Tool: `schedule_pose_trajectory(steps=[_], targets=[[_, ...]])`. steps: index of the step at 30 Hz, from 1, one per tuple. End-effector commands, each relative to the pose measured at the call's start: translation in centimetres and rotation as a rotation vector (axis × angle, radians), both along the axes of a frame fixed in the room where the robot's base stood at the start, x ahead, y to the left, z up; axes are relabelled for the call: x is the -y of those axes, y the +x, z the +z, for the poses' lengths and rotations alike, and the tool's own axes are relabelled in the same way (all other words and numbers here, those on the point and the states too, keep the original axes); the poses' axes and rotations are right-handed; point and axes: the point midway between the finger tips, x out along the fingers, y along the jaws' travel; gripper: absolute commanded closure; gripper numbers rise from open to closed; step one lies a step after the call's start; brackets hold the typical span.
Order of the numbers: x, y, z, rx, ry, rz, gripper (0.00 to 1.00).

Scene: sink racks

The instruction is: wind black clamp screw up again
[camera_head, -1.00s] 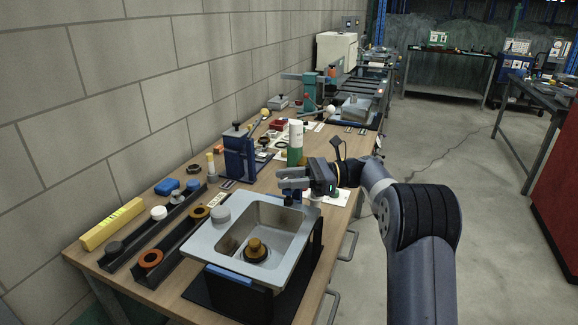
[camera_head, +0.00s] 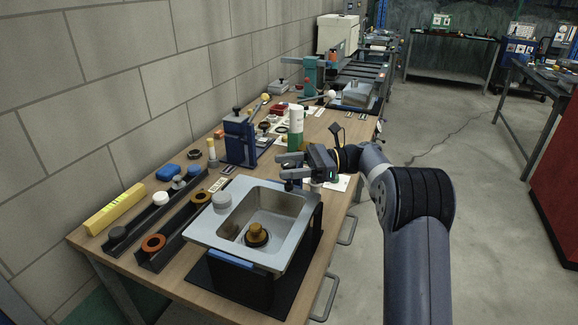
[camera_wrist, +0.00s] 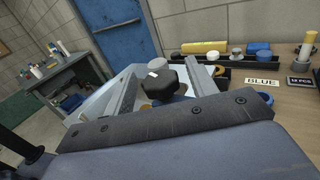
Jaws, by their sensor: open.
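The black clamp screw's lobed knob (camera_wrist: 160,87) shows between my two open fingers in the wrist view, over the far corner of the steel sink. My gripper (camera_head: 290,166) is above the sink's back right corner in the head view, and the clamp (camera_head: 291,186) shows as a small dark shape just under it. The fingers (camera_wrist: 160,80) stand on either side of the knob; I cannot tell whether they touch it. The knob's shaft and the clamp's lower part are hidden. The steel sink (camera_head: 211,236) rests on a black stand, with a brass-coloured drain piece (camera_head: 256,233) in its bowl.
Black racks (camera_head: 165,258) with rings lie to the left. A blue press (camera_head: 238,142) and a white-green bottle (camera_head: 296,126) stand behind. The floor to the right is clear.

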Motion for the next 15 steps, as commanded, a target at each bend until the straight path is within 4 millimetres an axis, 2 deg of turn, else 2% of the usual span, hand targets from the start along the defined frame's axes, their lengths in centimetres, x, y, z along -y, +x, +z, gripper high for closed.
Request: schedule_pose_trajectory(steps=[8,15], targets=[[0.7,0.2,0.1,0.003,0.002,-0.003,0.46],[5.1,1.3,0.1,0.003,0.002,-0.005,0.46]])
